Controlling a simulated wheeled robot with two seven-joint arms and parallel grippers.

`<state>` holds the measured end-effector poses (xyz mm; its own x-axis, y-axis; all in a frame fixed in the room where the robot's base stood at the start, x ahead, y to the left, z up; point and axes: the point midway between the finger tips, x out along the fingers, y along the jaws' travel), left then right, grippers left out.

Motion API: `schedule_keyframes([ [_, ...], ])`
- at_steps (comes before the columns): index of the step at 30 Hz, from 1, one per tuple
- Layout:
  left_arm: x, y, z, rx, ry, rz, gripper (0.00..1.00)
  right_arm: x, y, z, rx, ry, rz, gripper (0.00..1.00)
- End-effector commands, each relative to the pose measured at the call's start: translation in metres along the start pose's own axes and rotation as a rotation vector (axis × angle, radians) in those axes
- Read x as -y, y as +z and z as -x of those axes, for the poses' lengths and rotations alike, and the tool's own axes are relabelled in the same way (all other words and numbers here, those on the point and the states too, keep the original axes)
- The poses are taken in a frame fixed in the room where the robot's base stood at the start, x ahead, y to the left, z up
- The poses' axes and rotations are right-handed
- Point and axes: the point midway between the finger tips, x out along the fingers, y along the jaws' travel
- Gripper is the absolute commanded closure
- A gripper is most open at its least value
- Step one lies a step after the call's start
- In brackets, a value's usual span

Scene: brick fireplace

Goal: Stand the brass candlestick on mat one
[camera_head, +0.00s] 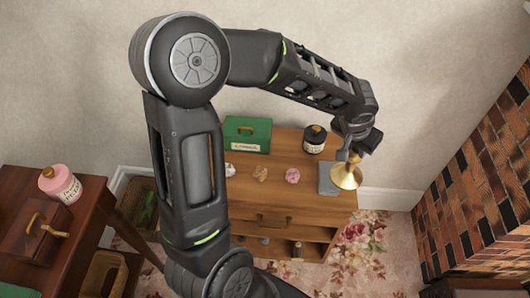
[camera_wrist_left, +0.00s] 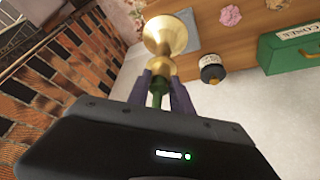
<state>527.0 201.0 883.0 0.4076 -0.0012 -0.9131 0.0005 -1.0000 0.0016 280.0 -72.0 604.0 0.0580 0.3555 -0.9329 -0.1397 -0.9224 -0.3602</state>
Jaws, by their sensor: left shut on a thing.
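The brass candlestick (camera_head: 346,176) hangs base down from my left gripper (camera_head: 352,148), by the right end of the wooden cabinet. In the left wrist view the gripper (camera_wrist_left: 160,90) is shut on its stem, and the wide base of the candlestick (camera_wrist_left: 166,36) points away from the jaws. A grey square mat (camera_head: 326,181) lies on the cabinet top at its right end. It also shows beside the base in the left wrist view (camera_wrist_left: 188,38). No label on it is readable. Whether the base touches anything is unclear. My right gripper is out of view.
On the cabinet top (camera_head: 262,195) stand a green box (camera_head: 247,135), a dark jar (camera_head: 314,140) and small lumps, including a pink one (camera_head: 292,175). A brick fireplace (camera_head: 480,185) is at right. A table at left bears a pink jar (camera_head: 60,184).

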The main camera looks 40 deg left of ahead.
Motion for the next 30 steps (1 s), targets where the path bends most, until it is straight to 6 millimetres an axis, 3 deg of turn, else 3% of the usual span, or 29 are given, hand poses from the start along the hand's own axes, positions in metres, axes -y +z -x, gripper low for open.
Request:
schedule_keyframes([
  [12,-0.001,-0.003,0.002,-0.008,0.003,-0.002,1.0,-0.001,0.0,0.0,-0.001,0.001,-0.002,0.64],
  [19,0.005,-0.004,0.0,-0.007,-0.003,0.01,1.0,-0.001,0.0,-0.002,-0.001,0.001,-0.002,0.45],
  [26,0.037,-0.01,-0.007,-0.004,-0.03,0.07,1.0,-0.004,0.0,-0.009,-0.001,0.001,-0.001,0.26],
  [30,0.072,-0.014,-0.013,-0.002,-0.058,0.128,1.0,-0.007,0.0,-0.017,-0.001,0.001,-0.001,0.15],
])
